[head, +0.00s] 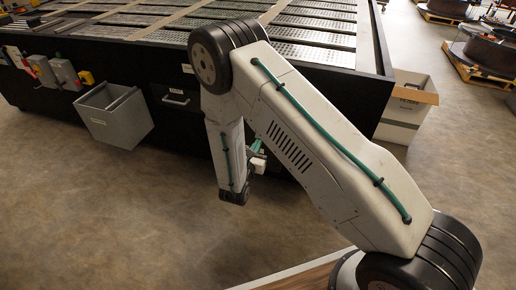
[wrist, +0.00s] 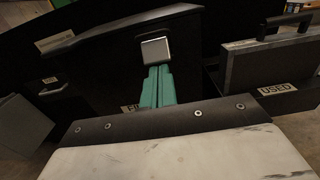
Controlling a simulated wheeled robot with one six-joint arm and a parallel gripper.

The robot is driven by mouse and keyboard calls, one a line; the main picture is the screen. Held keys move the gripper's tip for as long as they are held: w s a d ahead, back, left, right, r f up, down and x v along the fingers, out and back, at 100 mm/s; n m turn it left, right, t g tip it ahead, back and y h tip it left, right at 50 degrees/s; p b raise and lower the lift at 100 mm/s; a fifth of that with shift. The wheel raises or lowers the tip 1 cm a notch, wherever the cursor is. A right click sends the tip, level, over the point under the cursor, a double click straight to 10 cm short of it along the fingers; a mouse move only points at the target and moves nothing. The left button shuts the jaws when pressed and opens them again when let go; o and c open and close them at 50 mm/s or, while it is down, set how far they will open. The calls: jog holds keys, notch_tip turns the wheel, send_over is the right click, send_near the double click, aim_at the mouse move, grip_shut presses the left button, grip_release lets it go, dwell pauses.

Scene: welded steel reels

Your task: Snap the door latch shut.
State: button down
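A silver square plate (wrist: 155,50), apparently the latch, sits on a dark panel in the wrist view, just beyond my fingertips. I cannot tell whether the tips touch it, or whether the latch is open or closed. My gripper (wrist: 158,84) has two green fingers side by side, closed together with nothing visible between them. In the head view my gripper (head: 257,157) is low in front of the black side of the large slatted table, partly hidden by my arm. The latch is hidden behind my arm there.
A grey bin (head: 113,113) hangs on the table's (head: 335,90) black side at left, beside a black handle (head: 176,99). A white carton (head: 404,110) stands at the right corner. A container labelled USED (wrist: 277,90) is right of my gripper. Floor in front is clear.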

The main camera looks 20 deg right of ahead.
jog(key=shift+r, duration=0.35)
jog(key=shift+w+d+r, duration=0.1)
jog(key=v, duration=0.7)
jog(key=shift+f, duration=0.35)
dwell(0.7)
